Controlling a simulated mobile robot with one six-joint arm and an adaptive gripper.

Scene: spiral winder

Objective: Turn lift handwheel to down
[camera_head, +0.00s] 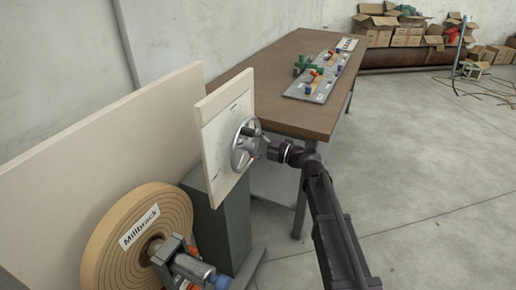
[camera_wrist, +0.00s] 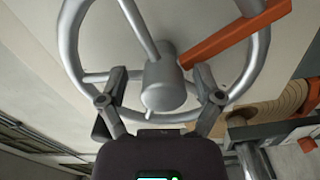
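The lift handwheel (camera_head: 236,157) is a grey metal ring on an upright pale panel (camera_head: 214,130). In the wrist view its rim (camera_wrist: 72,50), spokes and central hub (camera_wrist: 165,85) fill the upper middle. An orange-red bar (camera_wrist: 235,35) runs from near the hub towards the upper right, across the rim. My gripper (camera_wrist: 158,92) is open, with its fingers apart on either side of the hub, close to the lower rim. Whether the fingers touch the wheel I cannot tell. In the head view my arm hides part of the wheel's right side. I cannot read the panel's markings.
A large tan roll labelled Millbrack (camera_head: 110,240) stands at the lower left. A brown-topped table (camera_head: 270,95) behind the panel holds a grey board (camera_head: 298,92) with coloured parts. Cardboard boxes (camera_head: 408,38) stand at the back right. The floor (camera_head: 430,190) on the right is clear.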

